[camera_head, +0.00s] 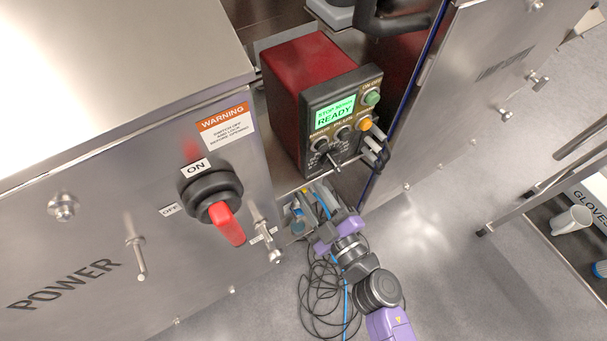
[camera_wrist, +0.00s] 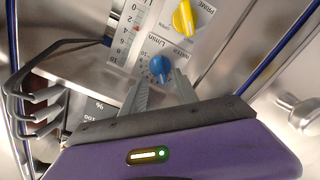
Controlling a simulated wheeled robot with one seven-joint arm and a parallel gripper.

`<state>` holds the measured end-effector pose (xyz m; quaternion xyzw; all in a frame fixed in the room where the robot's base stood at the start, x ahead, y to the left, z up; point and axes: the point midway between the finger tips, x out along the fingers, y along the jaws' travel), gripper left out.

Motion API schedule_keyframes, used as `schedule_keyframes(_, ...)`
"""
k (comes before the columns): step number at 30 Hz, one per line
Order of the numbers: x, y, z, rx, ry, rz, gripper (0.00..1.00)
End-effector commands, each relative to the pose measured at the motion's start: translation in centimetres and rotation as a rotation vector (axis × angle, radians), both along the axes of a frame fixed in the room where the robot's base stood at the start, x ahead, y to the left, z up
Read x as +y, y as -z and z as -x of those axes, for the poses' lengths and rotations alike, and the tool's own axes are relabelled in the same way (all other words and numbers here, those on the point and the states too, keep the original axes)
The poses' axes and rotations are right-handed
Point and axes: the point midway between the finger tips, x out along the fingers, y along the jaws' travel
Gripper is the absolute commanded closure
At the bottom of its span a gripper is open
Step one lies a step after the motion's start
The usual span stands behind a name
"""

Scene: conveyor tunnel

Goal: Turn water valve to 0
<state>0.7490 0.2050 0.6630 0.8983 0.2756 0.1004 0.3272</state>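The water valve is a round blue knob (camera_wrist: 160,66) on a pale panel, beside a "WATER L/min" label, in the wrist view. A small scale with numbers lies around it, but its exact setting is too small to read. My gripper (camera_wrist: 161,85) is open, with one grey finger on each side of the knob's near edge. I cannot tell whether the fingers touch it. In the head view, my gripper (camera_head: 318,212) is low beside the panel, among small fittings that partly hide the knob.
A yellow knob (camera_wrist: 183,18) marked PRIME sits just above the blue one. A ruled flow scale (camera_wrist: 133,30) runs beside them. In the head view, a red control box (camera_head: 310,85) and a red power switch (camera_head: 226,222) stand nearby.

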Motion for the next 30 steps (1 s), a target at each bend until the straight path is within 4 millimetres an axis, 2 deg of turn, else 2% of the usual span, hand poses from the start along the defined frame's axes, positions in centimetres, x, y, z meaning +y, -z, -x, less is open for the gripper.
schedule_keyframes(3,1.1,0.0,-1.6,-0.001,0.000,-0.001,0.65)
schedule_keyframes(9,2.1,0.0,-3.1,0.000,0.001,-0.001,0.65)
schedule_keyframes(19,2.3,0.0,-3.5,0.001,0.001,-0.001,0.65)
schedule_keyframes(20,2.3,0.0,-3.5,0.001,0.001,-0.001,0.68)
schedule_keyframes(24,2.3,0.0,-3.4,0.001,0.001,-0.001,0.96)
schedule_keyframes(25,2.3,0.0,-3.4,0.001,0.001,-0.001,1.00)
schedule_keyframes(30,2.3,0.0,-3.4,0.001,0.001,-0.001,1.00)
